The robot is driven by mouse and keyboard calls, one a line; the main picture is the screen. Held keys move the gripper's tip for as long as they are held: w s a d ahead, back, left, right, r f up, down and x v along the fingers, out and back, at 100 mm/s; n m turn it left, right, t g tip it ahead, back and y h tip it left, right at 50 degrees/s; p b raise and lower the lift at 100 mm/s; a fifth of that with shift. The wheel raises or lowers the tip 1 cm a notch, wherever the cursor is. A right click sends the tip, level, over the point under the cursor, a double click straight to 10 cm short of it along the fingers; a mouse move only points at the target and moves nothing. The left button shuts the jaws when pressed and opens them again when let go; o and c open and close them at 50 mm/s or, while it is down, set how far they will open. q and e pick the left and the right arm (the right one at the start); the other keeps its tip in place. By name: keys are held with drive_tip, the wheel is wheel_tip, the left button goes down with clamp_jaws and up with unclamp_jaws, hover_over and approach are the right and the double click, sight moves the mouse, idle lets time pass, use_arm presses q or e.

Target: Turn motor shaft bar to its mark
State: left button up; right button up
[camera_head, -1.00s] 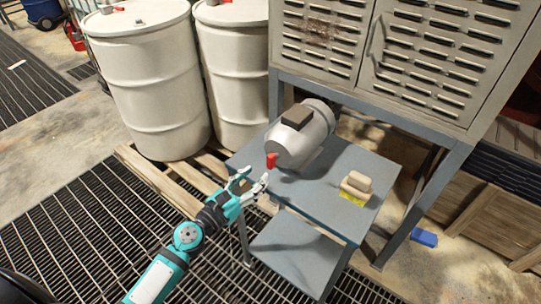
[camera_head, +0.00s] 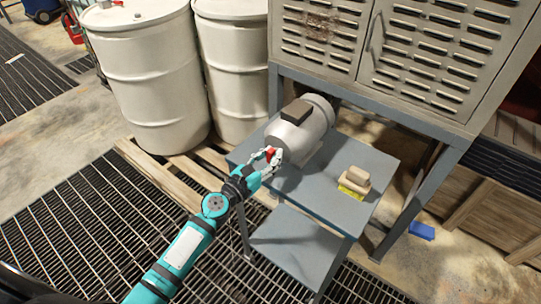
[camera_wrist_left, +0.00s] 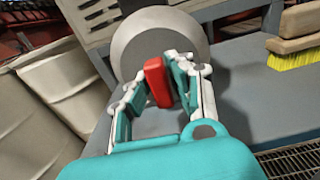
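The grey motor (camera_head: 303,128) lies on a small blue-grey table, its round end facing my left arm. In the left wrist view the motor's round end (camera_wrist_left: 160,35) fills the top middle. The red shaft bar (camera_wrist_left: 158,82) sticks out before it, tilted slightly from upright. My left gripper (camera_head: 272,157) is at the bar. In the left wrist view the gripper (camera_wrist_left: 160,88) is open, with a finger on each side of the bar; the right finger is closer. The bar (camera_head: 271,153) is partly hidden by the fingers in the head view. I cannot make out the mark. My right gripper is not in view.
A brush with yellow bristles (camera_head: 354,182) lies on the table (camera_head: 325,205) right of the motor. White drums (camera_head: 155,75) stand on a pallet at left. A louvred cabinet (camera_head: 430,50) stands behind. A blue object (camera_head: 422,231) lies on the floor.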

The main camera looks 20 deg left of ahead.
use_arm(q)
clamp_jaws()
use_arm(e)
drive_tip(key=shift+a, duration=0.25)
